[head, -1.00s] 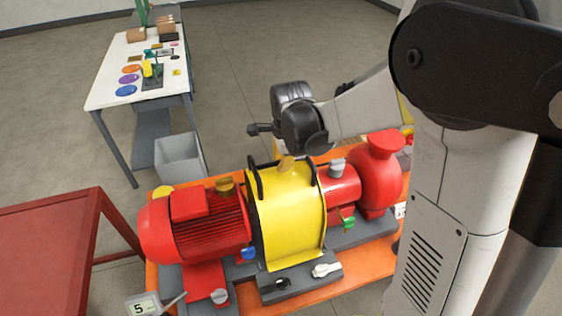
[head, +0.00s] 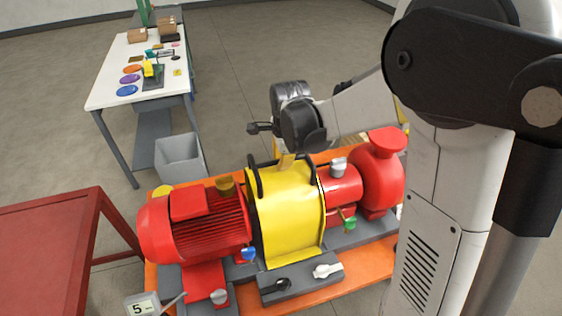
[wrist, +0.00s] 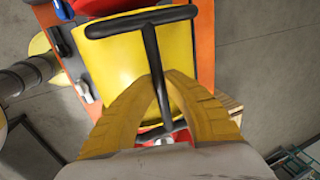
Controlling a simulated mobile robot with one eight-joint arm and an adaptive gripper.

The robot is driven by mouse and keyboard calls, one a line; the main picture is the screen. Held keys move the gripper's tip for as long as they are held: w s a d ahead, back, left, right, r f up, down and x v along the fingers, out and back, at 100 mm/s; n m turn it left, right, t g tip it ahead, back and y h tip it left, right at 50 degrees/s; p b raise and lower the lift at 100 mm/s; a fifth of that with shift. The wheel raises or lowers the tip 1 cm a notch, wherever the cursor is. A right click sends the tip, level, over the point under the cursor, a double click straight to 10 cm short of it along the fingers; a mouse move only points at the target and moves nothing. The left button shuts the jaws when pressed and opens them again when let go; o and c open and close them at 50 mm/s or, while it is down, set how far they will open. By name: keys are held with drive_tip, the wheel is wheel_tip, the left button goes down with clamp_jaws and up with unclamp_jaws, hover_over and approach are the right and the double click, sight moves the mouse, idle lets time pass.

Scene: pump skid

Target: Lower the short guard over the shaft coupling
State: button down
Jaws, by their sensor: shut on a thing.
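The short guard (head: 290,220) is a curved yellow cover with black edges and a black handle. It sits upright between the red motor and the red pump, over the middle of the skid. The shaft coupling is hidden beneath the guard. I cannot tell whether the guard's lower edge touches the grey base.
The red motor (head: 195,225) is left of the guard, the red pump (head: 378,180) right. A grey block with black and white knobs (head: 300,280) lies in front. A red table (head: 55,235), grey bin (head: 178,157) and white workbench (head: 120,72) stand left. Open floor lies behind.

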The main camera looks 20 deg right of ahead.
drive_tip(key=c, duration=1.5)
unclamp_jaws()
drive_tip(key=shift+o, duration=0.2)
drive_tip(key=v, duration=1.2)
drive_tip(key=s+f+n+t+b, duration=0.2)
drive_tip(key=s+f+n+b, duration=0.7)
drive_tip(key=f+b, duration=0.2)
drive_tip(key=s+f+n+t+b, duration=0.2)
drive_tip(key=s+f+n+b, duration=0.7)
drive_tip(key=f+b, duration=0.2)
drive_tip(key=shift+f, duration=0.4)
